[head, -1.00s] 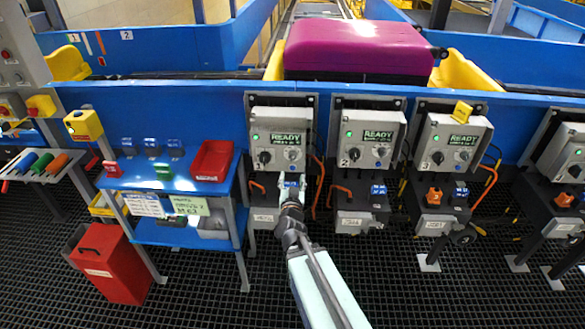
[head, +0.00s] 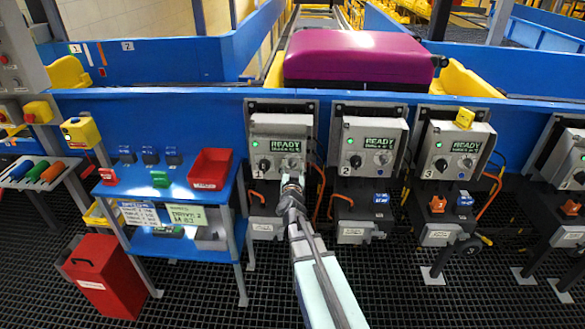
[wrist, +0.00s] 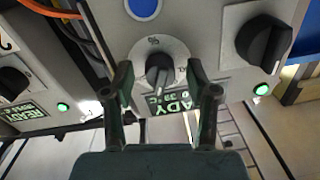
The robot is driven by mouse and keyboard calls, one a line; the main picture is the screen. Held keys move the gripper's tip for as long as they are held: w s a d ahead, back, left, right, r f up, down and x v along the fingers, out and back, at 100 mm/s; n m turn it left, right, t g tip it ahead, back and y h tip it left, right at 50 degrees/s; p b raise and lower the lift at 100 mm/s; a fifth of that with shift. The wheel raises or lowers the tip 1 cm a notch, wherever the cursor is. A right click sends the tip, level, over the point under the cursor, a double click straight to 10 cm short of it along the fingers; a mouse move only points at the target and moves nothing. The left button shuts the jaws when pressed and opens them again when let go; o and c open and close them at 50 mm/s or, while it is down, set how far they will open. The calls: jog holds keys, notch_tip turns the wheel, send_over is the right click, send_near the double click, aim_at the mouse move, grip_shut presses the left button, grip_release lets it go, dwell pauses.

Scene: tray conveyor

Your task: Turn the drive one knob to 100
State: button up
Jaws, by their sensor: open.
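The drive one control box (head: 259,131) stands at the left of the row of boxes, with a lit READY display and a green lamp. Its small dark knob (wrist: 159,72) sits on a round pale dial with a percent mark, in the middle of the wrist view. My gripper (wrist: 160,80) is open, with one finger on each side of this knob and visible gaps. A larger black selector knob (wrist: 265,42) is to the right there. In the head view my gripper (head: 291,181) is in front of the drive one box's lower right, hiding part of it.
Drive two (head: 368,146) and drive three (head: 452,150) boxes stand to the right. A blue table (head: 176,188) with a red bin (head: 210,169) is at the left. A purple suitcase (head: 355,60) lies behind the boxes. A blue button (wrist: 143,8) is near the dial.

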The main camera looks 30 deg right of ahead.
grip_shut()
jog(key=shift+m, duration=0.3)
jog(key=m+b, duration=0.2)
jog(key=m, duration=0.1)
jog(key=shift+w+f+m, duration=0.1)
jog(key=shift+m, duration=0.2)
jog(key=m+b, duration=0.2)
jog(key=m, duration=0.2)
jog(key=shift+m+h, duration=0.3)
jog(key=shift+m, duration=0.1)
dwell(0.4)
grip_release()
